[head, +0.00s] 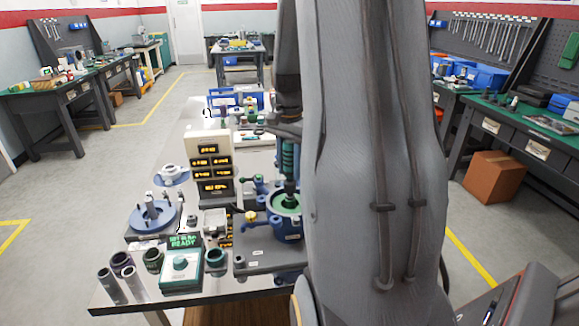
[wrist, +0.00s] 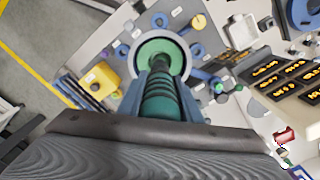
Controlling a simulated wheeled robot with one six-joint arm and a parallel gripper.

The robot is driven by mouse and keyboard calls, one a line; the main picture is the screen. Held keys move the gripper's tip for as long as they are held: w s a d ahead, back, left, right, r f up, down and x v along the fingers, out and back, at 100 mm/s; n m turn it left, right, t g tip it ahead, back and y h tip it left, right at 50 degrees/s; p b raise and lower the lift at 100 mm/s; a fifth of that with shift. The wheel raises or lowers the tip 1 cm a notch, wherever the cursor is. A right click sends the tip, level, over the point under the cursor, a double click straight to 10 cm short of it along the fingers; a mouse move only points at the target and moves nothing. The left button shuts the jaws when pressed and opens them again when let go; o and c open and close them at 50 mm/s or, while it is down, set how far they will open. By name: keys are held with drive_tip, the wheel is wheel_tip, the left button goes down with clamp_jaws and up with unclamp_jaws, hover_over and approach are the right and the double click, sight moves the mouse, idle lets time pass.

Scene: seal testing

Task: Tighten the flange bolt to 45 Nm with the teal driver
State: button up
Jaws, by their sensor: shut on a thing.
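The teal driver (head: 289,158) stands upright in my gripper, with its dark shaft pointing down at the centre of the green-topped blue flange fixture (head: 286,228). In the wrist view my gripper (wrist: 159,88) is shut around the ribbed teal driver (wrist: 159,108), one finger on each side. The green disc of the flange (wrist: 168,47) lies straight beyond the driver. The flange bolt and the driver's tip are hidden, so I cannot tell whether they touch. My arm covers part of the fixture's right side in the head view.
A white panel with orange readouts (head: 196,148) stands left of the flange. A teal box with a green "READY" display (head: 181,270) sits at the bench front, beside several dark cylinders. A yellow-topped part (head: 251,216) is close to the flange's left. Blue bins (head: 222,99) stand farther back.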

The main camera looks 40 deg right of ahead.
sight(290, 156)
drive_tip(key=shift+f, duration=0.65)
idle(0.4)
drive_tip(key=shift+f, duration=0.15)
idle(1.3)
drive_tip(key=shift+r+p, duration=2.1)
drive_tip(key=shift+r, duration=0.45)
drive_tip(key=shift+s, duration=0.1)
